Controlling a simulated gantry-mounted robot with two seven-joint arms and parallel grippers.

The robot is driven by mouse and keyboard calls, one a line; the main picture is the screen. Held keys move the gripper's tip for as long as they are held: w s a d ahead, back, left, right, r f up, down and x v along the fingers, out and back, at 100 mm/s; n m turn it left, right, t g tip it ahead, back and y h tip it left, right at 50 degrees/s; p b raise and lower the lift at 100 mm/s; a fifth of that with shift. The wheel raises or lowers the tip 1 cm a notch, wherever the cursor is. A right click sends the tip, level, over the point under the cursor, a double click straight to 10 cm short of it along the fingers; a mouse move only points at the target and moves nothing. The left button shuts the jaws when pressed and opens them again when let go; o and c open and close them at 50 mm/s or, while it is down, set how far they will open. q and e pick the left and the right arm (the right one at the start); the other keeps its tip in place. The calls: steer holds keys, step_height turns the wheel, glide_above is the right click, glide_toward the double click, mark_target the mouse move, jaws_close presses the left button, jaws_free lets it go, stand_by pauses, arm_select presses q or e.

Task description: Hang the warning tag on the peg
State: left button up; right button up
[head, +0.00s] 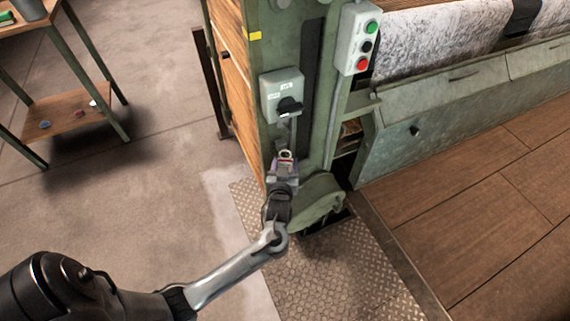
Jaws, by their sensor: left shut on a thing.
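My left gripper (284,164) reaches up from the lower left to the front of the green machine column. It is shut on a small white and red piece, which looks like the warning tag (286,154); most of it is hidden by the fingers. I cannot tell which of these dark parts is the task's peg. My right gripper is out of view.
A button box (350,50) with green, black and red buttons hangs at upper right of the column. A green rounded housing (318,197) sits just right of my gripper. A shelf table (75,113) stands at left. Open floor (160,150) lies between.

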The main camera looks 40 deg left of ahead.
arm_select(q)
steer(key=o, duration=1.1)
